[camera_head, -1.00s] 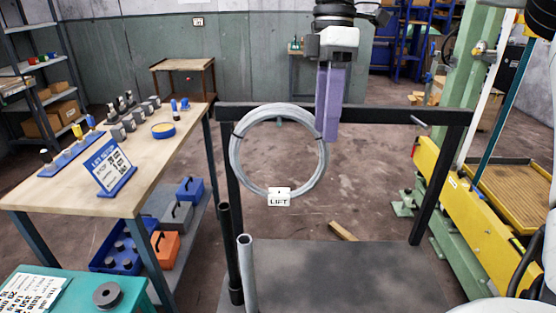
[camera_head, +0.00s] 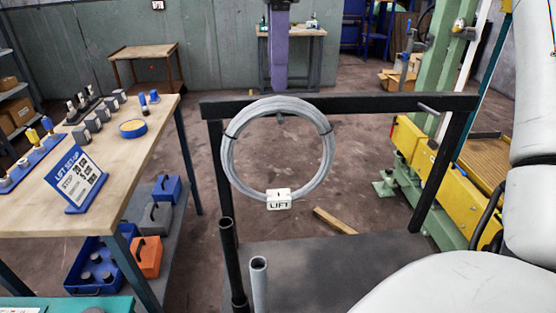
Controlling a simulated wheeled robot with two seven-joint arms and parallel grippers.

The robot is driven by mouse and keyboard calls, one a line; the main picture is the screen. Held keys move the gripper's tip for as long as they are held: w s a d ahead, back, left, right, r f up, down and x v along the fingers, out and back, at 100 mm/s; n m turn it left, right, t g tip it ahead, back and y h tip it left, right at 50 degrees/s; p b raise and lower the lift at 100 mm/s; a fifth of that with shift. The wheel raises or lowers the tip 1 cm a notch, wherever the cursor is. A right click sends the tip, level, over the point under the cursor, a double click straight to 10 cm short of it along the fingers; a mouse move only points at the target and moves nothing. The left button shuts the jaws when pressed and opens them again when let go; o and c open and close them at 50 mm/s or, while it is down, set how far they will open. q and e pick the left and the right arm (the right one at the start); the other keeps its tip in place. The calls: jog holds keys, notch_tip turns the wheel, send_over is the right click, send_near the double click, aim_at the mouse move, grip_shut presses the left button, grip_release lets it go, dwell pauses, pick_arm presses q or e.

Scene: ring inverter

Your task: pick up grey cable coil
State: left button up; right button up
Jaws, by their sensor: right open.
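The grey cable coil (camera_head: 229,160) hangs upright on a black frame (camera_head: 370,103), in the middle of the view. It is a large ring with dark ties and a white tag (camera_head: 279,199) reading "LIFT" at its bottom. My right gripper (camera_head: 278,88) comes down from the top edge, its purple fingers pointing down, with the tips just above the top of the coil in the picture. It is open, holds nothing, and its fingers line up one behind the other. I see no contact with the coil. My left gripper is not in view.
A wooden bench (camera_head: 110,148) with a sign and small parts stands left. Two upright tubes (camera_head: 259,285) stand in front of the coil. A yellow and green machine (camera_head: 425,160) is at right. The coil's ring opening is clear, with a small peg at its top.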

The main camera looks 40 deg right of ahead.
notch_tip(320, 180, down, 4)
jog(key=shift+d+f, duration=0.15)
jog(key=shift+f, duration=0.05)
grip_shut()
jog(key=shift+r, duration=0.15)
dwell(1.2)
